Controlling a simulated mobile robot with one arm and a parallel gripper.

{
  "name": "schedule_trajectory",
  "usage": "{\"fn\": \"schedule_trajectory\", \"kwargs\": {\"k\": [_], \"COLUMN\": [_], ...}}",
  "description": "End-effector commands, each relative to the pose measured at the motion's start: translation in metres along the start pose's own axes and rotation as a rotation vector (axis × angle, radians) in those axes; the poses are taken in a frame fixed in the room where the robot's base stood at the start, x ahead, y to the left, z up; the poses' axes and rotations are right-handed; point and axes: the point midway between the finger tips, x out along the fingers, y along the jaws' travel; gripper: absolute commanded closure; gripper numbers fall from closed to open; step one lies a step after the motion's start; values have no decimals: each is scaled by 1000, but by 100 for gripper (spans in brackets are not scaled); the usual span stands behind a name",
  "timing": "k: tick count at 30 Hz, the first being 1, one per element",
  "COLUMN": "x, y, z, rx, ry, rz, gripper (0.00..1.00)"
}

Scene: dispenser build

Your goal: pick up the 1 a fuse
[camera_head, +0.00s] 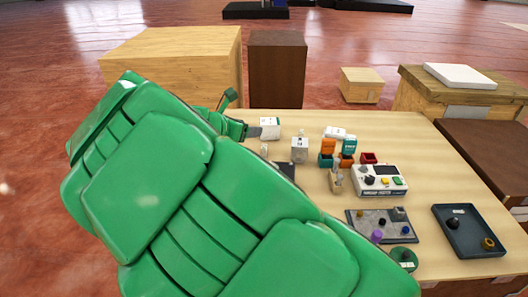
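I cannot pick out the 1 A fuse; any fuse is too small to identify or is hidden. Small orange, teal and red bins (347,146) stand near the middle of the table, and their contents are too small to tell. My green arm crosses the left and front of the view and hides part of the table. My gripper (254,132) is at the table's back left, next to a white box-like item (270,125). Its fingers are small and partly hidden, so I cannot tell whether they are open or touching the item.
On the table (405,130) are a white-grey device with buttons (379,181), a grey board with small parts (366,227), a dark tray (462,243), a white bottle-like container (299,148) and a wooden figure-like object (336,178). The back right tabletop is clear. Wooden boxes (180,60) stand behind.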

Motion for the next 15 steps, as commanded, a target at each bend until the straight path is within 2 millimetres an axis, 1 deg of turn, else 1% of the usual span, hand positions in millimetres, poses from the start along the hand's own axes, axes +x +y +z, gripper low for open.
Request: {"fn": "schedule_trajectory", "kwargs": {"k": [3, 12, 15], "x": [12, 34, 40], "y": [9, 22, 21], "z": [7, 23, 8], "rx": [-3, -6, -10], "ry": [8, 18, 15], "rz": [15, 40, 38], "gripper": [39, 39, 39]}}
